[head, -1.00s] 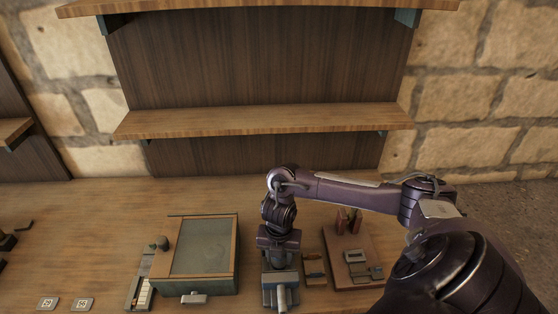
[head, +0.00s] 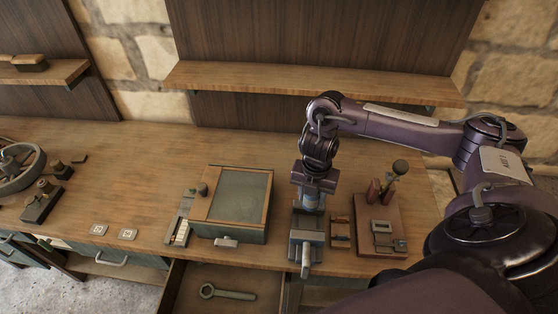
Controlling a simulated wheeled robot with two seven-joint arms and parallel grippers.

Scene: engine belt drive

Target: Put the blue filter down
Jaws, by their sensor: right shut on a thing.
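My right gripper (head: 312,190) points straight down at the front right of the workbench. It is shut on a small blue thing, which looks like the blue filter (head: 311,200). The gripper fingers and wrist hide part of the filter. Just below and in front of it is a grey-blue vise (head: 306,245) with a handle at the front. I cannot tell whether the filter touches the vise or the bench. My left gripper is not in view.
A glass-topped box (head: 240,195) stands left of the vise. A board with small tools (head: 382,225) is on the right. An open drawer (head: 185,295) holding a wrench (head: 228,293) juts out below. A wheel (head: 18,165) is far left. The bench (head: 130,180) is clear at centre-left.

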